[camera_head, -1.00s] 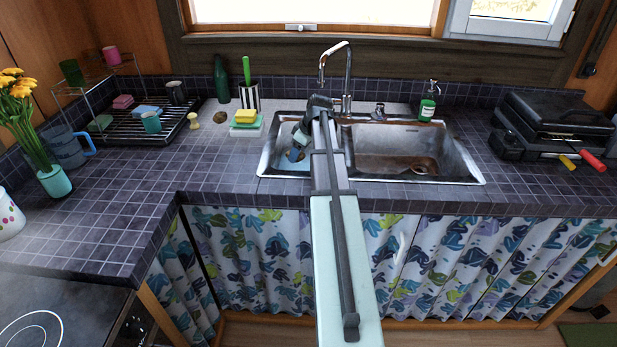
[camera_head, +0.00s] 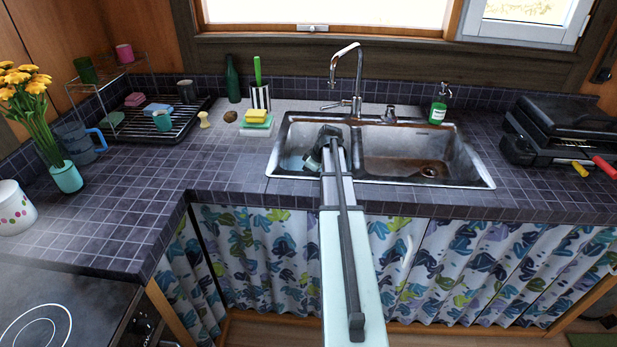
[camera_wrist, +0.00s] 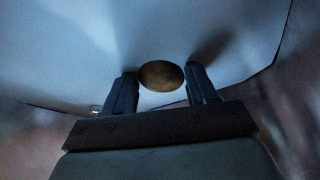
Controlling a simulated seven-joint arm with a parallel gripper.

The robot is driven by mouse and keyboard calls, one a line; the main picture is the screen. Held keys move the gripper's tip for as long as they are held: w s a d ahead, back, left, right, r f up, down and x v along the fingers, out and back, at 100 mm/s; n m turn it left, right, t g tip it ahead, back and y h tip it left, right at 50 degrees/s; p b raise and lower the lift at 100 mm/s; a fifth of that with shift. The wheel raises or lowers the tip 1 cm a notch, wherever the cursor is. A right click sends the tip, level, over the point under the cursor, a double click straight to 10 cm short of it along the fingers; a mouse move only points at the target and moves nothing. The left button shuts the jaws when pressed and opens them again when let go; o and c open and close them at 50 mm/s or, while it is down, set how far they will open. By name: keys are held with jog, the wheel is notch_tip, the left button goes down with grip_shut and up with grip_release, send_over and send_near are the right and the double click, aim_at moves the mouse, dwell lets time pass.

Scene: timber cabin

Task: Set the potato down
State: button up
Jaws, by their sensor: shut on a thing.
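The potato (camera_wrist: 161,72) is a brown oval between the two dark fingers of my gripper (camera_wrist: 161,84) in the wrist view. My gripper is shut on it. A smooth pale blue surface (camera_wrist: 215,35) lies beyond the potato; whether the potato touches it I cannot tell. In the head view my gripper (camera_head: 314,161) reaches down into the left basin of the steel sink (camera_head: 478,176). My arm and wrist hide the potato there. A pale blue thing (camera_head: 290,163) shows in part in that basin.
The tap (camera_head: 357,75) stands behind the sink and a green soap bottle (camera_head: 438,108) at its back right.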

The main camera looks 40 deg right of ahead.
jog(key=shift+f, duration=0.25)
jog(key=shift+f, duration=0.1)
jog(key=o, duration=1.1)
jog(key=v, duration=1.2)
